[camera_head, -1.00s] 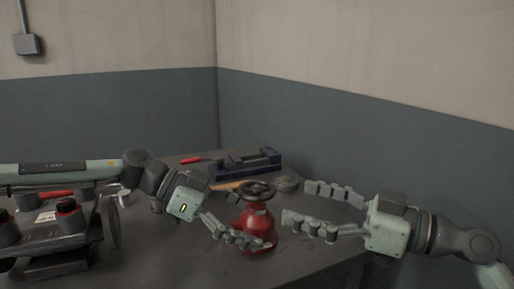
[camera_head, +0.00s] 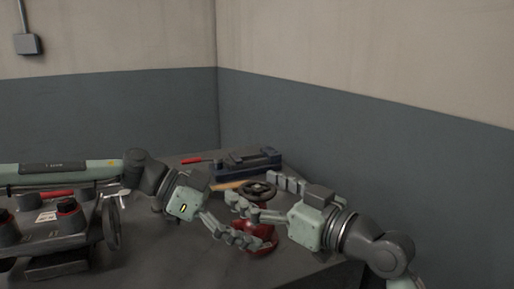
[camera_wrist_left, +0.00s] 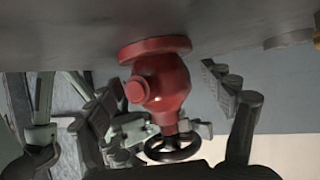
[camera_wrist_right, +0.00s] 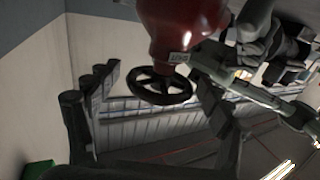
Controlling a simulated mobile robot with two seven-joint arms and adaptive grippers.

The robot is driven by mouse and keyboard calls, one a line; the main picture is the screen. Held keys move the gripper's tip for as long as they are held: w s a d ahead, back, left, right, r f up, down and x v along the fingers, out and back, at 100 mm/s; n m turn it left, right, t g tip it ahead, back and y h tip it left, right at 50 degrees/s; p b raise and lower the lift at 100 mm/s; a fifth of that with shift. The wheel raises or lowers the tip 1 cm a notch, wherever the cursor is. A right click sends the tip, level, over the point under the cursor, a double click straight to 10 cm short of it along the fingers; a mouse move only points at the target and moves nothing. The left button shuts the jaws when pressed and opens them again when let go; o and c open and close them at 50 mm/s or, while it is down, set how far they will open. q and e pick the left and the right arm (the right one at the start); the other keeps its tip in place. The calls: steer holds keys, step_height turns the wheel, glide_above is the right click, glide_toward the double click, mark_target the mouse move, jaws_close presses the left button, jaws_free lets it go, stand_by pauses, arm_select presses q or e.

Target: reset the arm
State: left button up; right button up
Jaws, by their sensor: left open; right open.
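A red valve (camera_head: 262,234) with a black handwheel (camera_head: 258,189) stands upright on the dark table. My left gripper (camera_head: 246,226) is open at the valve's left, with one finger across the front of the red body. My right gripper (camera_head: 262,198) is open, its fingers reaching in from the right at handwheel height and partly hiding the valve. In the left wrist view the red body (camera_wrist_left: 160,82) lies between the open fingers. In the right wrist view the handwheel (camera_wrist_right: 160,86) lies between the open fingers. I cannot tell whether any finger touches the valve.
A blue-black vise-like block (camera_head: 250,163) lies behind the valve, near a wooden-handled tool (camera_head: 228,186) and a red-handled tool (camera_head: 191,161). A dark fixture with red-topped parts (camera_head: 68,208) stands at the left. The table front centre is clear.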

steer(key=v, duration=1.2)
steer(key=shift+g, duration=0.4)
steer(key=shift+w+d+f, duration=0.1)
steer(key=shift+w+d, duration=0.1)
steer(key=shift+w, duration=1)
steer(key=shift+w+d+f, duration=0.1)
steer(key=shift+w+d, duration=0.15)
steer(key=shift+w, duration=0.95)
